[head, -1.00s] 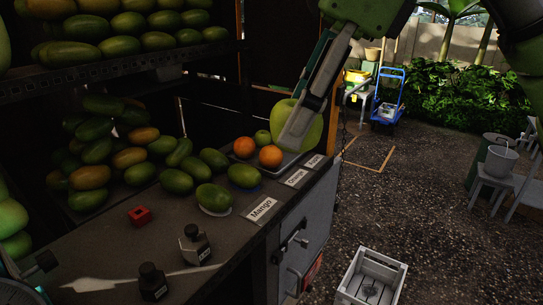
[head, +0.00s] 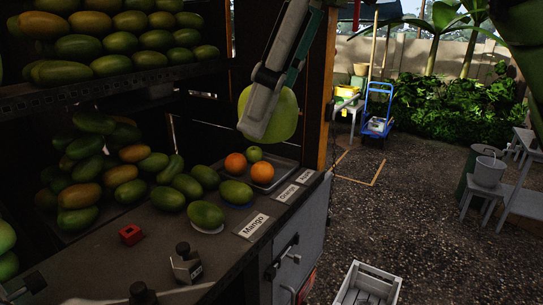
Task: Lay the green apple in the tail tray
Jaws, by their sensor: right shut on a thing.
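A large green apple (head: 284,113) is held in the air in the head view by my right gripper (head: 258,126), which is shut on it. The gripper's finger covers part of the apple's left side. Below the apple, at the far end of the counter, is a grey tray (head: 287,174). The held apple is clear above the tray. My left gripper is not clearly visible.
Mangoes (head: 206,215) lie on the counter (head: 148,222) beside the tray, with more on racks at left. A Mango label (head: 254,225), a red block (head: 130,234) and a dark bottle (head: 186,262) are on the counter. A crate (head: 366,285) stands on the ground.

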